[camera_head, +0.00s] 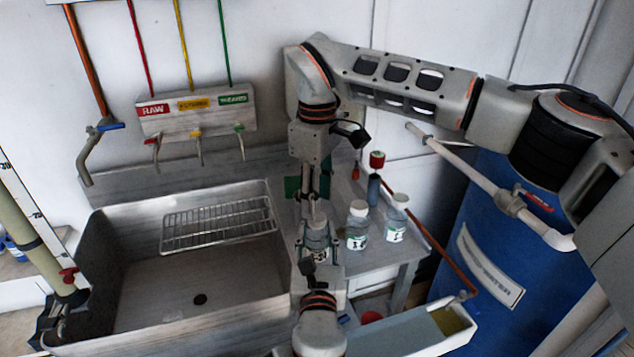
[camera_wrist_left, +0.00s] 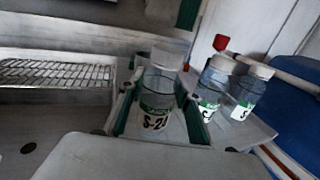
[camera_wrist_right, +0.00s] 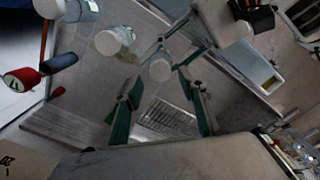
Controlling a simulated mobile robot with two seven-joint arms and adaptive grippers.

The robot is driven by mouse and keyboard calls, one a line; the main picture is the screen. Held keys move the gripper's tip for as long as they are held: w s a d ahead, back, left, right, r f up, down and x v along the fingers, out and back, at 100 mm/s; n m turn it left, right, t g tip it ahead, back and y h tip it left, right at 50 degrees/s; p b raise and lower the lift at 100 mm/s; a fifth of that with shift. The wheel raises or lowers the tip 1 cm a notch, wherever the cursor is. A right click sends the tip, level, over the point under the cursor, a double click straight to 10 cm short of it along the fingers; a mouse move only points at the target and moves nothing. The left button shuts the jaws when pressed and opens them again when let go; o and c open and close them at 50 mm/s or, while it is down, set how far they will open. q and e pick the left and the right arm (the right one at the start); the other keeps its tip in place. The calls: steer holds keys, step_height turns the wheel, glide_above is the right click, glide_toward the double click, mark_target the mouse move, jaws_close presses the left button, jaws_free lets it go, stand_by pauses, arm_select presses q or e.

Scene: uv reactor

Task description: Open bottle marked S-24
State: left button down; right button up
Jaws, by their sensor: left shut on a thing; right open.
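The bottle marked S-24 (camera_wrist_left: 156,100) is clear with a green-and-white label and a white cap (camera_wrist_left: 165,59) on top. It stands upright between the fingers of my left gripper (camera_wrist_left: 157,116), which is shut on its body. In the head view the bottle (camera_head: 316,238) is at the front of the side counter, partly hidden by my left gripper (camera_head: 318,248). My right gripper (camera_head: 313,185) points down above the bottle, open and empty. In the right wrist view the white cap (camera_wrist_right: 160,69) lies beyond the spread fingers of my right gripper (camera_wrist_right: 164,105), apart from them.
Two similar capped bottles, one (camera_head: 357,228) and another (camera_head: 396,220), stand just right of S-24. A red-topped blue cylinder (camera_head: 375,188) stands behind them. The sink (camera_head: 150,290) with a wire rack (camera_head: 218,222) is left. A blue barrel (camera_head: 480,270) is right.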

mark_target(317, 216)
steer(key=shift+f, duration=1.9)
